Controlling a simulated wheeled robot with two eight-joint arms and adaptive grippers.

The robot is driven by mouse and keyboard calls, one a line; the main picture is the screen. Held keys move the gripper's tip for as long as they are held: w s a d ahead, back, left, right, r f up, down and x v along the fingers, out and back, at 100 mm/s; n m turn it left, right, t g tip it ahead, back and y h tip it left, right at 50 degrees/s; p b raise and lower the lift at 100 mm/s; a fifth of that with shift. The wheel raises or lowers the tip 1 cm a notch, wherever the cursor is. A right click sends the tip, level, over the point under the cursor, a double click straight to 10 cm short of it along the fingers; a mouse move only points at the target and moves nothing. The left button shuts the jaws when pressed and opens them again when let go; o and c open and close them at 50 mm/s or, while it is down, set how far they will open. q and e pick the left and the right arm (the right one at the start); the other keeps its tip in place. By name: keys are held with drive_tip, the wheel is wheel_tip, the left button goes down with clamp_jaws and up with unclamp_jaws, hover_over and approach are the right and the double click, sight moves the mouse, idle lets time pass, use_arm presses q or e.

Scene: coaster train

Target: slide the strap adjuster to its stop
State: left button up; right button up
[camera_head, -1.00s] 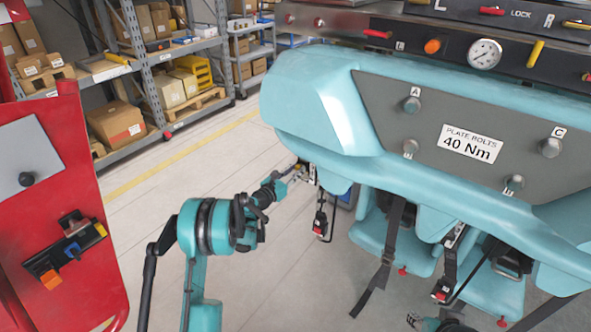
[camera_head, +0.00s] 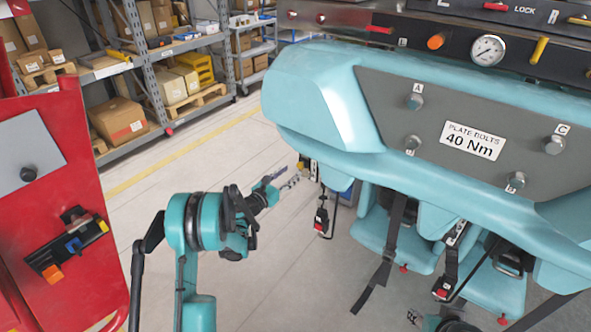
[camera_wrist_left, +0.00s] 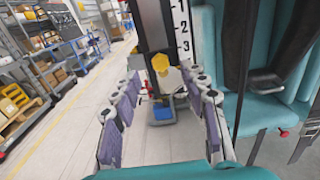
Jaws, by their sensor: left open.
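My left gripper (camera_head: 286,179) is open and empty, short of the train's near end. In the left wrist view its two purple-padded fingers (camera_wrist_left: 163,90) stand wide apart. Beyond and between them is a dark upright strip with a yellow piece (camera_wrist_left: 160,63), beside a white scale (camera_wrist_left: 183,30) marked 1, 2, 3. The yellow piece also shows, very small, in the head view (camera_head: 300,165). It is apart from the fingers; I cannot tell if it is the strap adjuster. Black straps (camera_head: 391,240) hang over the teal seats.
The teal train body (camera_head: 300,105) overhangs at the right, with a grey bolt plate (camera_head: 390,105). A black hanging part with a red piece (camera_head: 321,215) is just right of my left gripper. A red cabinet (camera_head: 60,180) stands left. The floor (camera_head: 150,215) between is clear.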

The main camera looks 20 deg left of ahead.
use_arm(q)
drive_tip(key=v, duration=0.7)
idle(0.4)
